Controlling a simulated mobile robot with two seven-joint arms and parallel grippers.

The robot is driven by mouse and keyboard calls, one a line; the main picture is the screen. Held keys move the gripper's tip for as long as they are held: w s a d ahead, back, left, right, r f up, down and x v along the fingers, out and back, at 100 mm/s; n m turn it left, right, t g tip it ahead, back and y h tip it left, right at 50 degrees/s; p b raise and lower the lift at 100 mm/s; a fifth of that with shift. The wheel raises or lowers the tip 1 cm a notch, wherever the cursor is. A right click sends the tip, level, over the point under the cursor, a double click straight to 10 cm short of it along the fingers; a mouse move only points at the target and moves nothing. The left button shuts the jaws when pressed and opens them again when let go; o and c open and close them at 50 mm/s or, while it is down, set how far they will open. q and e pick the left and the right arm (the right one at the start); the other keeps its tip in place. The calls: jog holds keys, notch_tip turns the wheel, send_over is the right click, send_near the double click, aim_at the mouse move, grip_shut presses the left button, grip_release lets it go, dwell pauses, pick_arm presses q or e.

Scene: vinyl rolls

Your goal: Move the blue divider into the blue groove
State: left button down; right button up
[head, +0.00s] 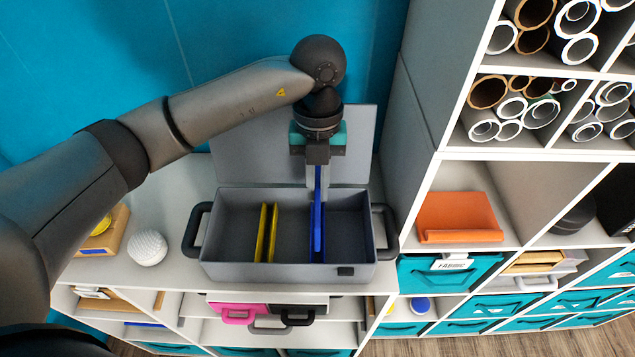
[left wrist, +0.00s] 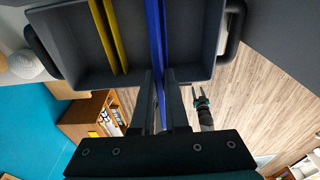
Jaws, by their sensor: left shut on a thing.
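The blue divider (head: 318,210) is a thin upright panel at the grey box, right of the box's middle. My left gripper (head: 317,178) is above the box, shut on the upper part of the divider. The left wrist view shows the divider (left wrist: 155,35) running between my fingers towards the box. Blue strips that look like the blue groove (head: 323,240) show beside its lower part. I cannot tell whether its lower edge sits inside the groove. My right gripper (left wrist: 201,98) shows small in the left wrist view, its fingers apart, away from the box.
The open grey box (head: 225,270) has black side handles and stands on a white cabinet top. Yellow dividers (head: 267,230) stand left of the blue one. A white ball (head: 148,248) lies to the left. A tall shelf with vinyl rolls (head: 540,115) is on the right.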

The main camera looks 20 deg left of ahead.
pick_arm(q)
jog(key=shift+f+b, duration=4.15)
jog(key=shift+f, duration=1.25)
jog(key=shift+f+b, duration=0.75)
jog(key=shift+f, duration=0.25)
jog(key=c, duration=0.8)
grip_release()
jog(key=shift+c, duration=0.2)
jog(key=shift+w+a+r+p, duration=0.1)
jog(key=shift+w+r+p, duration=0.1)
jog(key=shift+r+p, duration=0.95)
jog(key=shift+w+r+p, duration=0.15)
jog(key=shift+r+p, duration=0.6)
jog(key=shift+r, duration=0.85)
jog(key=shift+w+a+r+p, duration=0.1)
jog(key=shift+w+r+p, duration=0.1)
jog(key=shift+r+p, duration=0.95)
jog(key=shift+d+r, duration=0.1)
jog(key=shift+r, duration=0.05)
jog(key=shift+s, duration=0.1)
